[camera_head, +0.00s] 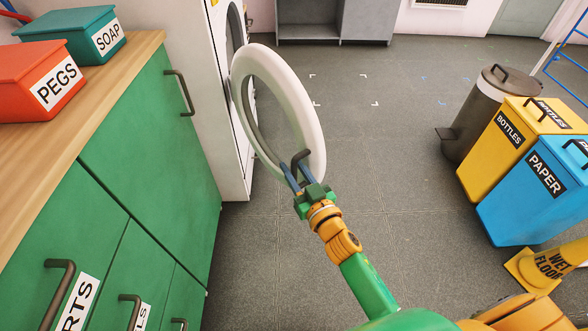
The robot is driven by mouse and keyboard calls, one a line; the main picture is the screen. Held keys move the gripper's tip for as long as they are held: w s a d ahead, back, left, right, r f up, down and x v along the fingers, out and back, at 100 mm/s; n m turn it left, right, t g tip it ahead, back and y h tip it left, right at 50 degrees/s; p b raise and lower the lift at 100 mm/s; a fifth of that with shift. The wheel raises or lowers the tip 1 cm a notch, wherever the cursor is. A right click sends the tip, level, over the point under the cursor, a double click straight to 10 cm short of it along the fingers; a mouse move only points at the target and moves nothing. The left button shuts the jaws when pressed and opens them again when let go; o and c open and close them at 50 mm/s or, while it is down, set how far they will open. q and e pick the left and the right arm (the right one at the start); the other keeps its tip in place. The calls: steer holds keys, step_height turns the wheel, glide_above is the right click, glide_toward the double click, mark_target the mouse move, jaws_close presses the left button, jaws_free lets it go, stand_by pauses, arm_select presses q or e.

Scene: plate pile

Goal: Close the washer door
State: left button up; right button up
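The washer (226,100) is a white machine at the top left-centre, seen from its side. Its round door (312,120) has a thick white ring and stands swung open, out over the floor. A dark bar handle (301,157) sits at the door's lower edge. My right gripper (292,174) is at this handle, its two blue fingers a little apart beside the bar. I cannot tell whether they clamp it. My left gripper is not in view.
Green cabinets (150,150) with bar handles fill the left, with red and teal boxes on top. The grey floor (390,150) between is clear.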

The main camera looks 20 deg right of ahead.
jaws_close()
stand_by(1.4)
